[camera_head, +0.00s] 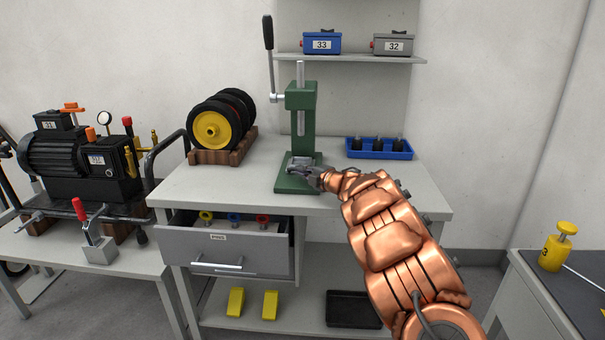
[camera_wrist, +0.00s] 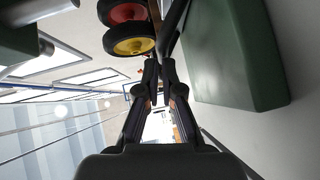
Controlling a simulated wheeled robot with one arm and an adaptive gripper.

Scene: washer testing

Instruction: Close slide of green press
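The green press (camera_head: 302,105) stands on the grey workbench. A grey metal slide piece (camera_head: 298,163) sits low on its green base; how far it is in or out is hard to tell. My gripper (camera_head: 316,174) is low at the right front of this piece; contact between them is not clear. In the wrist view my gripper (camera_wrist: 160,68) has its fingertips drawn together, with no held object visible between them. A large green part of the press (camera_wrist: 235,50) fills the right side there, close to the fingers.
Black wheels with a yellow hub (camera_head: 212,130) stand left of the press. A blue tray (camera_head: 380,148) with several black parts is to its right. The press's black-gripped lever (camera_head: 268,32) rises on its left. A drawer (camera_head: 225,248) stands open below. Bench front left is clear.

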